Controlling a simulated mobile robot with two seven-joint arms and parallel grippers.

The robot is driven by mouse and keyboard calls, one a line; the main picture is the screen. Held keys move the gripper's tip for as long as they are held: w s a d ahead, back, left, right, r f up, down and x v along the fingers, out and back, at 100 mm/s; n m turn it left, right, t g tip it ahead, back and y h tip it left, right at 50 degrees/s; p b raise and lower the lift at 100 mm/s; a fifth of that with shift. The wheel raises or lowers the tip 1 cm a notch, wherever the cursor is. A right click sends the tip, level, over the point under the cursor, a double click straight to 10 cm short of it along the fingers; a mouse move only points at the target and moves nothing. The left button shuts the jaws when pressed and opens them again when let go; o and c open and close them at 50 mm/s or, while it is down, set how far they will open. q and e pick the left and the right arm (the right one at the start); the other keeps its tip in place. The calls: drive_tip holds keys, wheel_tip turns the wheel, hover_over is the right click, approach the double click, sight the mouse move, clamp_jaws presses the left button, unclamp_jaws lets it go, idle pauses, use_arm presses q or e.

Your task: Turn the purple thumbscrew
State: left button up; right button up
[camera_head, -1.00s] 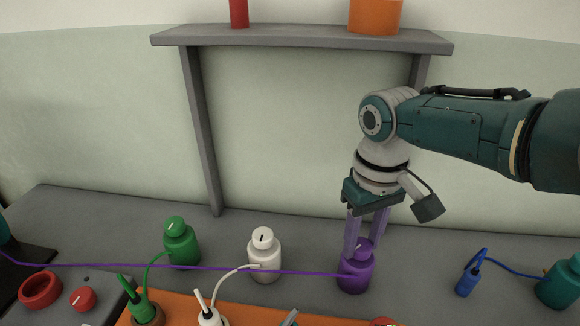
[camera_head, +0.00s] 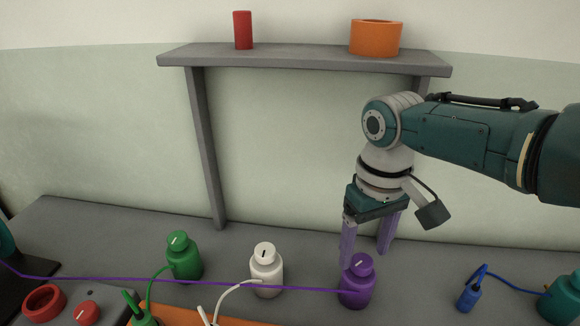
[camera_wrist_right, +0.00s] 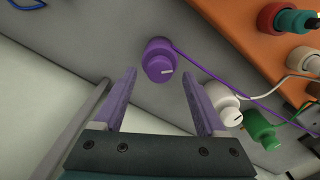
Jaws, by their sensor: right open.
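The purple thumbscrew (camera_head: 361,263) is the round cap with a pale mark on top of a purple bottle-shaped body (camera_head: 356,290) on the grey bench. In the right wrist view the thumbscrew (camera_wrist_right: 160,67) lies just beyond and between the fingertips, with its mark pointing right. My right gripper (camera_head: 366,256) is open, its two lilac fingers spread wide and pointing down over the thumbscrew. In the right wrist view the gripper (camera_wrist_right: 158,76) holds nothing and gaps show on both sides of the thumbscrew. My left gripper is not in view.
A white bottle (camera_head: 266,275) and a green bottle (camera_head: 183,262) stand to the left. A purple cord (camera_head: 210,284) runs leftward from the purple body, across the white bottle. A blue plug (camera_head: 468,298) lies right. A grey shelf (camera_head: 300,60) stands behind.

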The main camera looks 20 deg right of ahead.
sight(363, 260)
wheel_tip(363, 260, up, 8)
drive_tip(key=p, duration=0.2)
idle(0.3)
